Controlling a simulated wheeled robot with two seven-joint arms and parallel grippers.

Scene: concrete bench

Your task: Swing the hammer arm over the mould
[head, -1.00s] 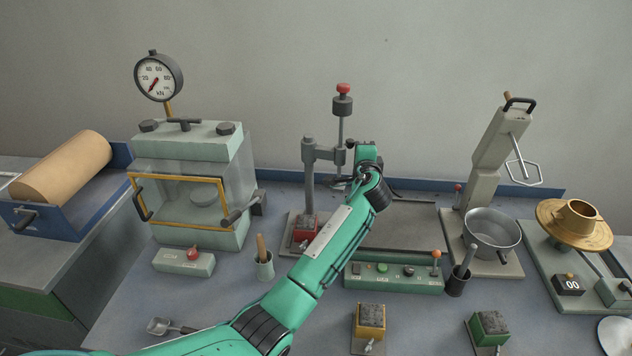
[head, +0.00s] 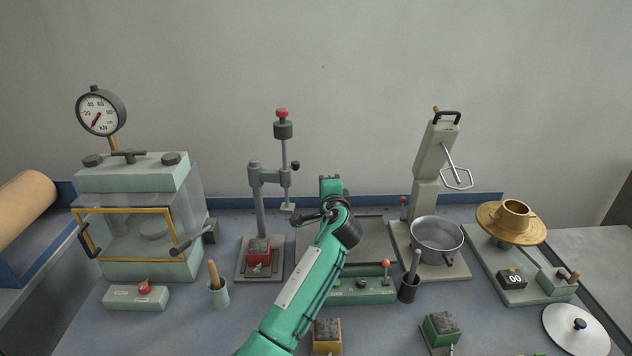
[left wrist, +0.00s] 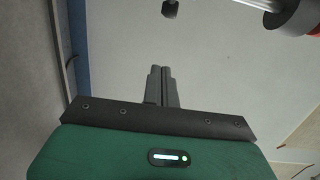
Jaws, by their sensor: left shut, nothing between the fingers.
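The hammer stand (head: 261,205) is at the centre left in the head view, its grey post rising from a base plate. Its hammer arm (head: 275,176) points right and carries a rod with a dark weight and red knob (head: 282,114). The hammer's foot (head: 288,208) hangs to the right of the red mould (head: 258,250), not above it. My left gripper (head: 298,220) is shut and empty, just right of the foot; whether it touches is unclear. Its shut fingers show in the left wrist view (left wrist: 161,84), with a dark knob (left wrist: 170,8) beyond. My right gripper is out of view.
A press with a gauge (head: 101,112) stands left, a cup with a tool (head: 218,292) in front. A control box (head: 352,294) and yellow (head: 326,335) and green moulds (head: 441,328) lie nearer. A mixer (head: 428,180) and brass-topped device (head: 511,221) stand right.

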